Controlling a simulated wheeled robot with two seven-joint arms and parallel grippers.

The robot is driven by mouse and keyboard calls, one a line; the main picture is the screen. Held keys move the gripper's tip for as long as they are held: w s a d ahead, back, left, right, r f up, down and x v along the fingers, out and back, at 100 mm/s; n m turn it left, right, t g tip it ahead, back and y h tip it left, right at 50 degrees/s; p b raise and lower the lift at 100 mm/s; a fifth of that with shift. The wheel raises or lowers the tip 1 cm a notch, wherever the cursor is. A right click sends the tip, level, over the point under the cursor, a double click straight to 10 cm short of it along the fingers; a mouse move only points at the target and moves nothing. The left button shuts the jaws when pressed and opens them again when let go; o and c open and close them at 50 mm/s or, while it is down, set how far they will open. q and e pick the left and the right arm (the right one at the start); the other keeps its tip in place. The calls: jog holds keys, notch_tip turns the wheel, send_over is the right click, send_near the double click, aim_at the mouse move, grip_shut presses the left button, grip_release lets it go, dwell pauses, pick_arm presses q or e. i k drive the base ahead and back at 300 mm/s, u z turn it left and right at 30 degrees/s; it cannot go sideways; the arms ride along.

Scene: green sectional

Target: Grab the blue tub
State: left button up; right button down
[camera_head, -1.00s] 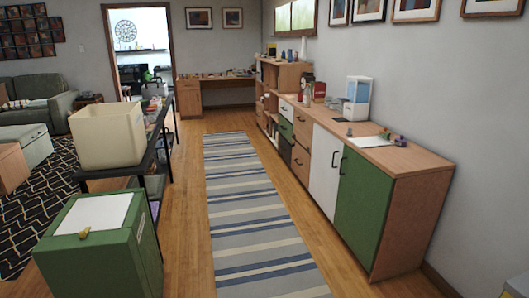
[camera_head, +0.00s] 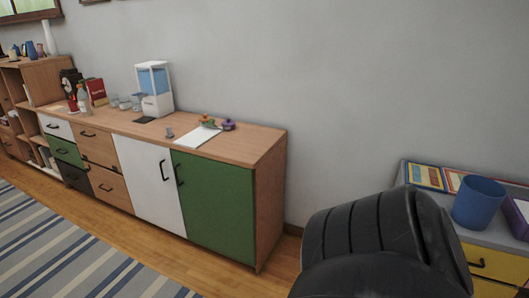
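A blue tub (camera_head: 479,203), round and open at the top, stands upright on a grey-topped unit (camera_head: 439,212) at the right side of the view. Its whole near side shows. Neither of my grippers is in view.
A black padded, ribbed shape (camera_head: 380,245), like a chair back, stands in front of and left of the grey-topped unit. A wooden sideboard (camera_head: 232,206) with white and green doors runs along the wall, bearing a water dispenser (camera_head: 155,90). Flat books (camera_head: 424,176) lie near the tub.

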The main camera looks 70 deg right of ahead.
aim_at(474, 210)
jog(key=z, duration=4.1)
jog(key=i, duration=0.25)
